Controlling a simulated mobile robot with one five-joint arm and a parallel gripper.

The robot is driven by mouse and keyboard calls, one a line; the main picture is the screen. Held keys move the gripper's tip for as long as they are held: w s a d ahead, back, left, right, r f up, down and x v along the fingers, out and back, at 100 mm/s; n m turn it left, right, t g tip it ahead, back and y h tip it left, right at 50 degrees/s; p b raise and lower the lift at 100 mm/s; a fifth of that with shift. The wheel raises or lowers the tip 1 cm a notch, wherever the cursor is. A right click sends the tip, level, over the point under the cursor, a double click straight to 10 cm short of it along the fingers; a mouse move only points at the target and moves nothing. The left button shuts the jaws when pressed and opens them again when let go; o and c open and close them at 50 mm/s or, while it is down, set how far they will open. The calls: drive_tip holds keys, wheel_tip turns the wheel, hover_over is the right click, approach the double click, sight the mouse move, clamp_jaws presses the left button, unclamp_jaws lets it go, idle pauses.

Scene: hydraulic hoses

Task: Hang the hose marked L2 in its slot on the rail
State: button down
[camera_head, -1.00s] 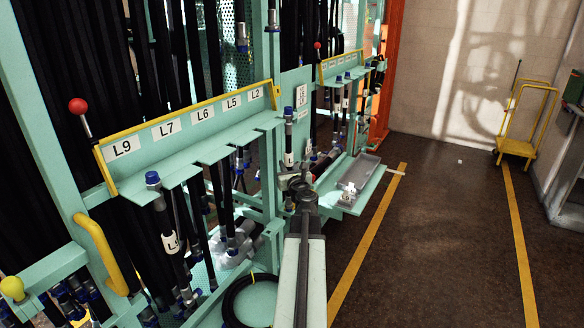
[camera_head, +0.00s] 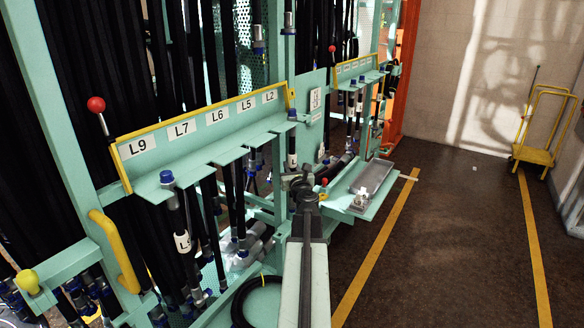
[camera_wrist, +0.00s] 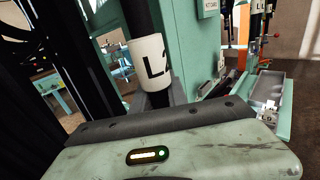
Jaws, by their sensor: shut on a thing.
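My gripper (camera_head: 304,184) is shut on a black hose with a blue top fitting (camera_head: 292,115) and a white label (camera_head: 292,160). The hose stands about upright. In the wrist view its label (camera_wrist: 151,62) reads "L" and a partly hidden character, likely 2. The green rail (camera_head: 215,152) has a yellow top edge and signs L9, L7, L6, L5 and L2. The L2 sign (camera_head: 270,96) is at its right end. The hose top overlaps that end in the picture; I cannot tell whether it is in front of the slot or in it.
Another labelled hose (camera_head: 183,242) hangs at the rail's left end, below the red-knobbed lever (camera_head: 96,104). A grey tray (camera_head: 370,182) sits on a green shelf to the right. A second rail (camera_head: 358,68) stands beyond. The floor right of the yellow line (camera_head: 385,235) is clear up to a yellow cart (camera_head: 545,130).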

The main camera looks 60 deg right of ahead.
drive_tip(key=c, duration=1.2)
unclamp_jaws()
drive_tip(key=shift+c, duration=0.2)
drive_tip(key=v, duration=0.7)
drive_tip(key=shift+s+a, duration=0.3)
drive_tip(key=shift+s, duration=0.1)
